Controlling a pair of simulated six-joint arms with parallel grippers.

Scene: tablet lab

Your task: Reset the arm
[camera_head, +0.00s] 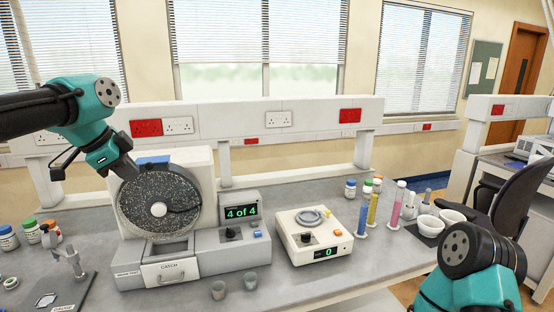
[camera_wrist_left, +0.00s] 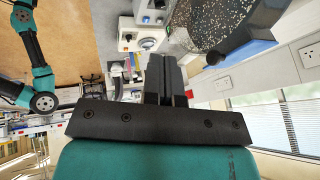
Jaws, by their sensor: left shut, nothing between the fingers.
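My left gripper (camera_head: 126,168) hangs in front of the upper left edge of a speckled round drum (camera_head: 142,206) on a white bench machine. Its fingers also show in the left wrist view (camera_wrist_left: 162,66), closed together with nothing held. I cannot tell whether the fingers touch the drum. My right arm (camera_head: 470,275) stands at the lower right of the head view; its gripper is outside the picture.
The machine has a catch drawer (camera_head: 170,272) and a display (camera_head: 240,212) reading "4 of 4". A balance (camera_head: 313,236) reading 0 stands beside it. Two small cups (camera_head: 250,280) sit in front. Coloured cylinders (camera_head: 373,208) and white bowls (camera_head: 431,226) are at right, bottles (camera_head: 8,238) at left.

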